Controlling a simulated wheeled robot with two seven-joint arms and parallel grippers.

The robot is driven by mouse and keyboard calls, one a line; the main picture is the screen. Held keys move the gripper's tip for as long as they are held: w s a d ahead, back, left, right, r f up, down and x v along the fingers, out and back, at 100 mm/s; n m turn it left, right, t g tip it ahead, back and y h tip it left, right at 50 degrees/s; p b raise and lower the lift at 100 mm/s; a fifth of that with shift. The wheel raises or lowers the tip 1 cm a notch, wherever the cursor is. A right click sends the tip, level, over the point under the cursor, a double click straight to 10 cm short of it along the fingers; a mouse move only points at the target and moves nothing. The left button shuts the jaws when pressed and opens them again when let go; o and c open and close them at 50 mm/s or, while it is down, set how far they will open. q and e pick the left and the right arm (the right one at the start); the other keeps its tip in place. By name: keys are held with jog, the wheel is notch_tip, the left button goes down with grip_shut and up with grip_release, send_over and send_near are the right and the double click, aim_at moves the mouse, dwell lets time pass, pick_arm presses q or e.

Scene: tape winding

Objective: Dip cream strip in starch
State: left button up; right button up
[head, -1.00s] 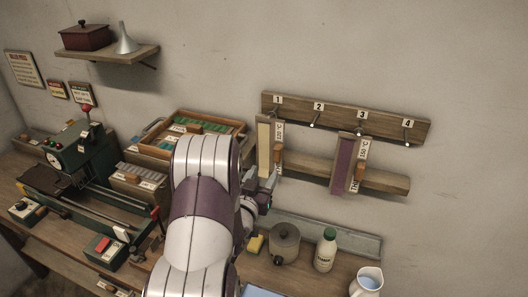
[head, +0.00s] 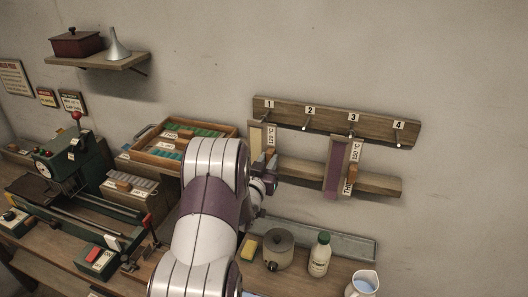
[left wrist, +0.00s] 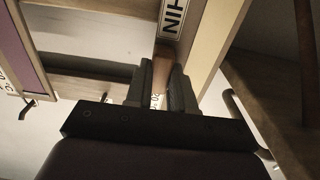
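The cream strip (head: 256,138) hangs in a wooden holder under hook 1 of the wall rack; it also shows in the left wrist view (left wrist: 219,30). A small wooden handle (head: 270,153) sits beside its label (head: 271,137). My left gripper (head: 268,176) is just below that handle in the head view. In the left wrist view, the handle (left wrist: 162,68) lies between the fingers of my left gripper (left wrist: 164,85); whether they press on it I cannot tell. A lidded grey pot (head: 279,252) stands on the bench; its contents are hidden. My right gripper is not in view.
A purple strip (head: 336,165) hangs under hook 3. A wooden rail (head: 300,171) runs below the rack (head: 335,122). A yellow sponge (head: 248,250), a white bottle (head: 320,255) and a jug (head: 364,285) stand on the bench.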

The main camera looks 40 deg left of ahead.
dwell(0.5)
pick_arm(q)
jog(key=shift+r, duration=0.6)
jog(key=shift+s+d+f, duration=0.1)
jog(key=shift+s+d, duration=0.1)
jog(key=shift+s, duration=0.4)
jog(key=v, duration=0.5)
